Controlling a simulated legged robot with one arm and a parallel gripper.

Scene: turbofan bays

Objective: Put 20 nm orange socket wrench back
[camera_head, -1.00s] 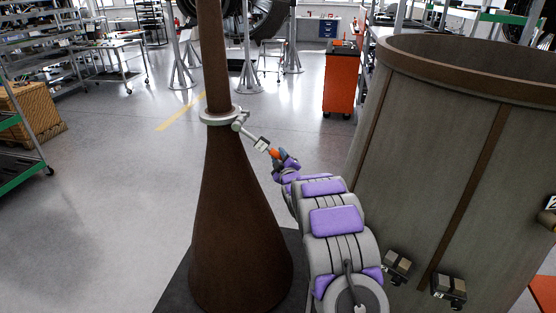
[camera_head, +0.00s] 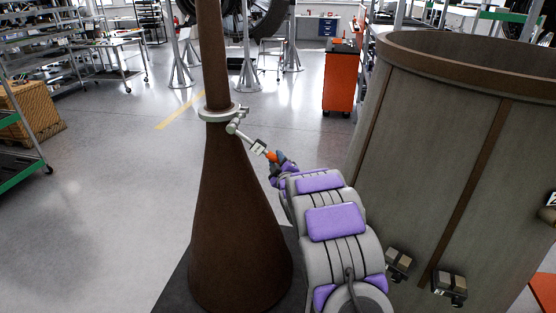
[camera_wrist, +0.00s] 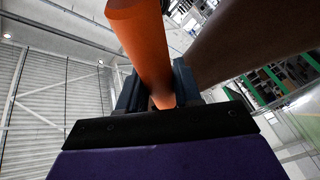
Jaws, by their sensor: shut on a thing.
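The orange socket wrench (camera_head: 258,147) has an orange handle, a pale block on its shaft and a grey head. My gripper (camera_head: 276,160) is shut on its orange handle. In the wrist view the orange handle (camera_wrist: 143,45) rises from between the dark fingers of my gripper (camera_wrist: 157,92). The wrench's head end lies at or just in front of the grey ring collar (camera_head: 225,114) around the brown cone (camera_head: 240,220). I cannot tell whether the head touches the collar.
A large grey-brown cylinder (camera_head: 420,170) stands close on the right of my arm. An orange tool cart (camera_head: 341,82) stands at the back. Shelving (camera_head: 45,55) and a wooden crate (camera_head: 32,108) are at the left. The floor left of the cone is clear.

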